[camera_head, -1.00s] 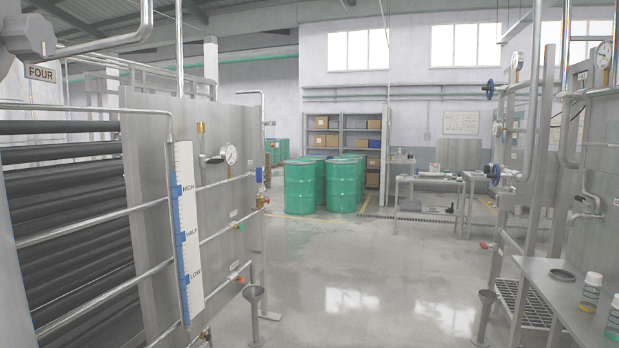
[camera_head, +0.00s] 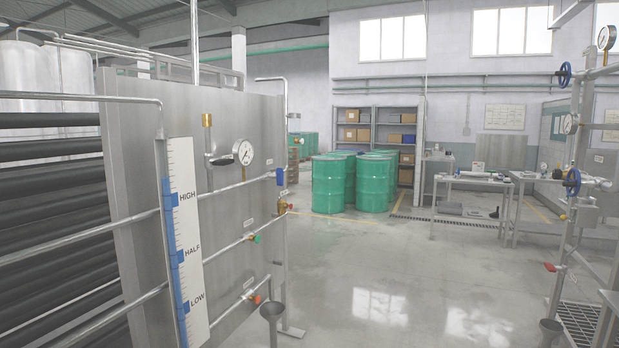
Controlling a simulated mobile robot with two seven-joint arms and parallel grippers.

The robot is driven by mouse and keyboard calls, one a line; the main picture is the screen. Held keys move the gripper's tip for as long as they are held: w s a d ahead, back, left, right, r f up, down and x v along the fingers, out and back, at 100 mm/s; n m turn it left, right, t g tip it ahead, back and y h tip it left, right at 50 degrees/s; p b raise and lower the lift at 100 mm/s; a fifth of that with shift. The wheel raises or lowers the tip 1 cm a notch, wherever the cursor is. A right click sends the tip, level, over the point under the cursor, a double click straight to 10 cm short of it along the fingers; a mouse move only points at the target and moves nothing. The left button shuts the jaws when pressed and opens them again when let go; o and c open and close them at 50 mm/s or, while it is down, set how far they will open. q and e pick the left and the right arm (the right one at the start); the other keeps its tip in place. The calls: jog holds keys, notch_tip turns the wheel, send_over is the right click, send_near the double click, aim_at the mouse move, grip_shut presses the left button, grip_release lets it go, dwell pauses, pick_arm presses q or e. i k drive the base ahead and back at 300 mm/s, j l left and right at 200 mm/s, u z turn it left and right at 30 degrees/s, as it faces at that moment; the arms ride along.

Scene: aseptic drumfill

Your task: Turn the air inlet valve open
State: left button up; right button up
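The steel panel (camera_head: 240,110) on the left carries several pipe fittings. A green-handled valve (camera_head: 254,239) sits at the end of its middle pipe, and a red-handled valve (camera_head: 255,299) on the lower pipe. A blue handle (camera_head: 280,176) is on the upper pipe, near a round gauge (camera_head: 243,152) and a brass fitting (camera_head: 207,120). On the right frame are blue handwheels (camera_head: 572,182) and a red handle (camera_head: 549,267). The small labels are unreadable, so I cannot tell which is the air inlet valve or how it is set. Neither gripper is in view.
Green drums (camera_head: 328,185) and shelves (camera_head: 372,115) stand behind. The central floor (camera_head: 385,270) is clear.

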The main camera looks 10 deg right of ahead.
aim_at(280, 175)
jog(key=i+l, duration=0.15)
jog(key=i, duration=0.4)
jog(key=i+l+z, duration=0.1)
jog(key=i, duration=0.45)
jog(key=l+u, duration=0.1)
jog(key=u, duration=0.55)
jog(key=i+l+u, duration=0.2)
jog(key=u, duration=0.2)
jog(key=i+l+u, duration=0.1)
jog(key=l+u, duration=0.6)
jog(key=l, duration=1.05)
jog(key=i+l+u, duration=0.1)
jog(key=l, duration=0.3)
